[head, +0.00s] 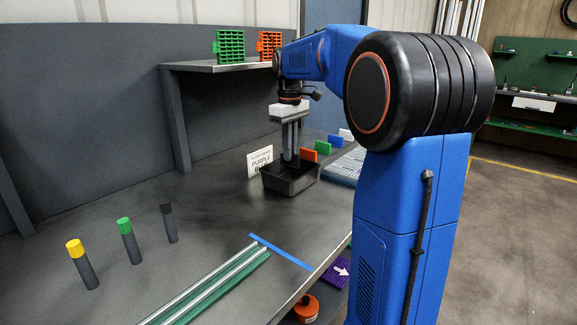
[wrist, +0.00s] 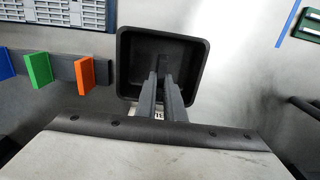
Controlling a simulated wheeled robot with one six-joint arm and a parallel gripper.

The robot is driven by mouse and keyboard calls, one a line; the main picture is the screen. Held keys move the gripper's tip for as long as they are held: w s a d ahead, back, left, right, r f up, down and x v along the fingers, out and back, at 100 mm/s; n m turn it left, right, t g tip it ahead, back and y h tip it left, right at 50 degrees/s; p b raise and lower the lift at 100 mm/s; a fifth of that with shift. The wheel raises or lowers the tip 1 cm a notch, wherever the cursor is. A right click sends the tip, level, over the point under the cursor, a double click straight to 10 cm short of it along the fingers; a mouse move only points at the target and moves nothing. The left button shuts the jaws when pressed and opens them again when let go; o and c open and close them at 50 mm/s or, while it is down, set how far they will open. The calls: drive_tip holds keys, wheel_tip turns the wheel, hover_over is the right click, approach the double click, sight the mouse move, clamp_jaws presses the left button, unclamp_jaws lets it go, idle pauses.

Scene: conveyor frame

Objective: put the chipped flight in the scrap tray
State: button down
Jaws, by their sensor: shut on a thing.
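My gripper (head: 291,160) points down over the black scrap tray (head: 290,186), with its fingertips at or just inside the tray's opening. In the wrist view my gripper (wrist: 163,80) is shut on a small dark thing (wrist: 162,62) that shows between the fingertips, in front of the tray (wrist: 125,62). Most of that thing is hidden by the fingers, so I cannot make out a chip or its full shape. I cannot tell whether it touches the tray floor. The visible tray floor looks empty.
Capped posts (head: 128,240) and a green rail (head: 215,285) stand nearer. A shelf (head: 215,67) is behind.

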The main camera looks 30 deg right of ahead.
sight(290, 164)
drive_tip(key=shift+f, duration=2.2)
drive_tip(key=c, duration=1.9)
unclamp_jaws()
drive_tip(key=shift+f, duration=0.1)
drive_tip(key=shift+o, duration=0.2)
wheel_tip(290, 164, up, 12)
drive_tip(key=shift+r, duration=0.15)
